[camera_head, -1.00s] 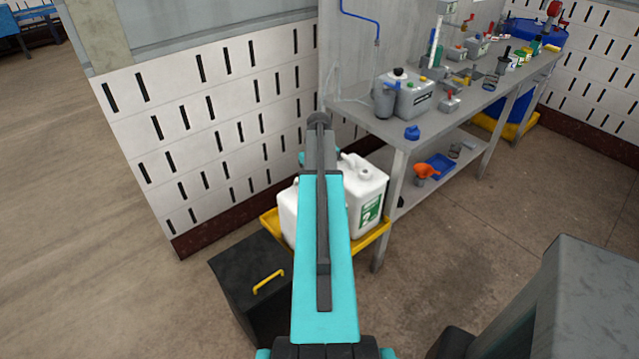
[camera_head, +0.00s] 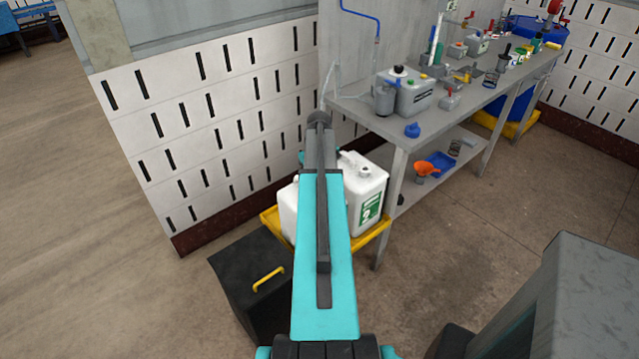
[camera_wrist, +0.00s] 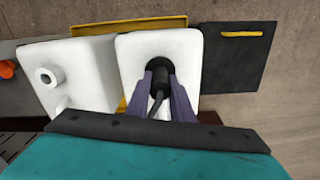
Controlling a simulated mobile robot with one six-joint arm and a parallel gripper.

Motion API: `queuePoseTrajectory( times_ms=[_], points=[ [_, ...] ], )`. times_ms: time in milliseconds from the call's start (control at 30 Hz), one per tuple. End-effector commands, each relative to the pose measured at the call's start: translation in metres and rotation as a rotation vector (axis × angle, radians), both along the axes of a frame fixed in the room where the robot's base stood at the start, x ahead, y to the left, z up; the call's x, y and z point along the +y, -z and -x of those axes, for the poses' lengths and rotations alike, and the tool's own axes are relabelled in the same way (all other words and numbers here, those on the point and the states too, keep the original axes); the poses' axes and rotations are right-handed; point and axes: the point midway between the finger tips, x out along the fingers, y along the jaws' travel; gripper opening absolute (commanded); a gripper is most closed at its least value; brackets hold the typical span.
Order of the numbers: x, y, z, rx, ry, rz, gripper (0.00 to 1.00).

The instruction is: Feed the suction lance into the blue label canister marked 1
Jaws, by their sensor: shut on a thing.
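My gripper (camera_wrist: 159,76) is shut on the black suction lance (camera_wrist: 157,88) in the wrist view. The lance's dark end is at the round neck of a white canister (camera_wrist: 130,50), seen from above; how deep it reaches, I cannot tell. This canister's label is hidden, and in the head view its white side (camera_head: 286,212) shows left of my arm. A second white canister (camera_head: 372,190) with a green label marked 2 stands to its right; in the wrist view it is the left one (camera_wrist: 88,70), with its neck clear of the lance.
Both canisters stand in a yellow tray (camera_head: 376,245). A black box (camera_head: 240,290) with a yellow handle is at its left. A grey workbench (camera_head: 400,140) with bottles and tools is at the right, a slotted white wall (camera_head: 220,130) behind. Floor at left is clear.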

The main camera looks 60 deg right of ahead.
Motion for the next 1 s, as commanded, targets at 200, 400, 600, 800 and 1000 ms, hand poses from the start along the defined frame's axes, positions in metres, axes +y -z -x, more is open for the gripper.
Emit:
queuePoseTrajectory(
  times_ms=[200,400,600,800,1000],
  points=[
    [-0.0001,0.0004,-0.0001,0.000,0.000,0.000,0.00],
    [-0.0001,0.0023,-0.0001,0.000,0.000,0.000,0.00],
    [-0.0001,0.0027,-0.0001,0.000,0.000,0.000,0.00],
    [-0.0001,0.0027,0.0000,0.000,0.000,0.000,0.36],
    [0.0000,0.0029,0.0000,0.000,0.000,0.000,0.42]
  ],
)
